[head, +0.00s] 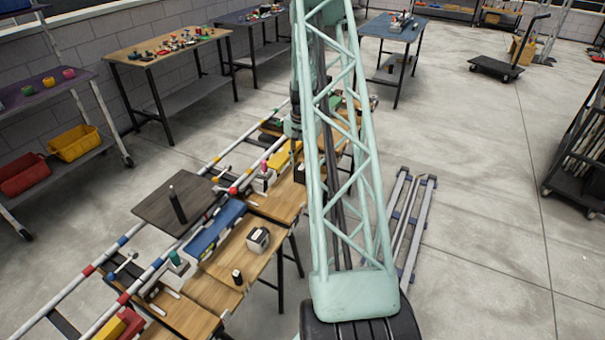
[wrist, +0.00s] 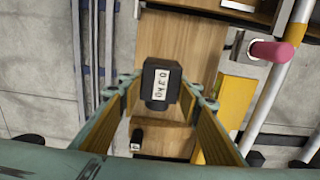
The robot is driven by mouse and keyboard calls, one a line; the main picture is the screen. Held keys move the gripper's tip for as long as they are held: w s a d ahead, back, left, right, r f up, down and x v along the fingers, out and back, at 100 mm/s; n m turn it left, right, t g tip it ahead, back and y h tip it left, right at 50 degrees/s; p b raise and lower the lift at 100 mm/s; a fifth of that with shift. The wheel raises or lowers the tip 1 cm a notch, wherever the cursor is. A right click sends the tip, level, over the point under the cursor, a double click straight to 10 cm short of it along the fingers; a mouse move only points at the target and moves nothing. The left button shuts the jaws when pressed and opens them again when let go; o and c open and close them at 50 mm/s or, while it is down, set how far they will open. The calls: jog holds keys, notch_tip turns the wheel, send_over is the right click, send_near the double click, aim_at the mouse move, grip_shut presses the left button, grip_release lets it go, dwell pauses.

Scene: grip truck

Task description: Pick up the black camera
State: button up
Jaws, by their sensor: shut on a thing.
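The black camera (wrist: 161,73), a dark boxy body with a white label, shows in the middle of the wrist view. My gripper (wrist: 160,92) has one wood-toned finger on each side of it, shut on it. The fingers point down at a wooden tabletop (wrist: 180,40); I cannot tell how far the camera is above it. In the head view I cannot make out the gripper's fingers or the held camera; my green lattice arm covers part of the benches.
A grey and black box (head: 258,238) and a small dark item (head: 237,275) stand on the near wooden bench. A yellow item (wrist: 235,97), a pink cylinder (wrist: 270,50) and striped rails lie right of the gripper. A small black item (wrist: 136,138) sits below. Open floor (head: 480,200) lies right.

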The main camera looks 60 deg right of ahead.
jog(key=shift+r, duration=2.25)
jog(key=shift+r+p, duration=0.2)
jog(key=shift+p, duration=0.1)
notch_tip(320, 180, up, 7)
jog(key=p, duration=0.3)
dwell(0.3)
dwell(0.4)
